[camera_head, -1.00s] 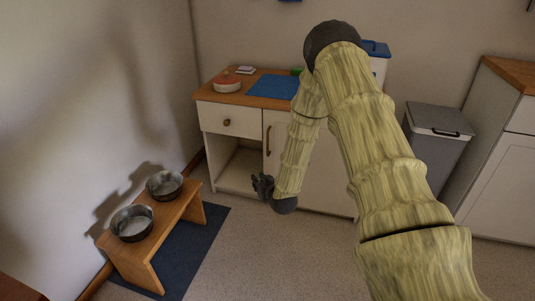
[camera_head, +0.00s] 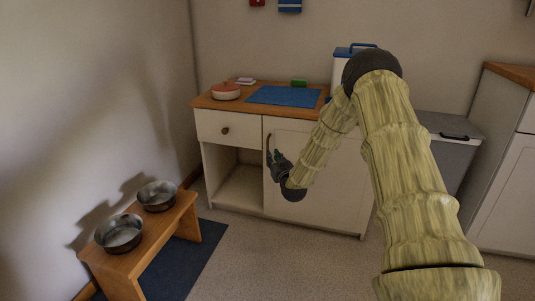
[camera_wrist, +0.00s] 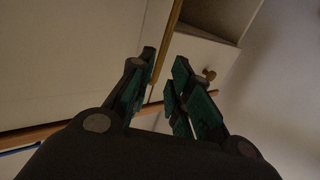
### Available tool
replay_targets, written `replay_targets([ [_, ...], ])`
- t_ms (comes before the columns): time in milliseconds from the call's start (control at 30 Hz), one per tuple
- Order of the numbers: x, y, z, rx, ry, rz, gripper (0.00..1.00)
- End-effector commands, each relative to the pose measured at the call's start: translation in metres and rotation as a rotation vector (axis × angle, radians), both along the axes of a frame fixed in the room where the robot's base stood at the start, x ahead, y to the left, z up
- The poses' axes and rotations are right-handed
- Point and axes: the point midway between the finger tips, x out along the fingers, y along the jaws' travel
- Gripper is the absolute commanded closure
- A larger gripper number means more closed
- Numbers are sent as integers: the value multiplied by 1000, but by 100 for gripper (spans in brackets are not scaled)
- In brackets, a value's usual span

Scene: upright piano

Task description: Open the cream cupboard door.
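The cream cupboard door (camera_head: 335,182) is the right part of the low cream cabinet and looks shut. Its long upright brown handle (camera_head: 268,143) is near the door's left edge, its lower part hidden by my gripper. My gripper (camera_head: 273,157) is at the handle. In the wrist view, my gripper (camera_wrist: 161,70) has its fingers apart. The brown handle (camera_wrist: 174,22) runs down the picture toward the gap between the fingertips. The door (camera_wrist: 75,60) fills the left of that view. I cannot tell whether the fingers touch the handle.
The cabinet has a drawer with a knob (camera_head: 225,130) and an open shelf space (camera_head: 240,185) left of the door. A bench (camera_head: 150,240) with two metal bowls stands at left. A grey bin (camera_head: 450,150) is at right. The floor (camera_head: 270,260) before the cabinet is clear.

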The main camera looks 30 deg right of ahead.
Motion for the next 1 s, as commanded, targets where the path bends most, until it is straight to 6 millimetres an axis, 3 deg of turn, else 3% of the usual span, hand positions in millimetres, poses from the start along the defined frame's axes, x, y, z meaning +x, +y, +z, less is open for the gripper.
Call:
replay_targets([
  [300,50,-14,-4,-1,-1,1,81],
  [500,69,-19,-3,-1,0,1,81],
  [933,76,-21,-1,1,2,1,81],
  [1000,76,-21,-1,1,2,1,93],
])
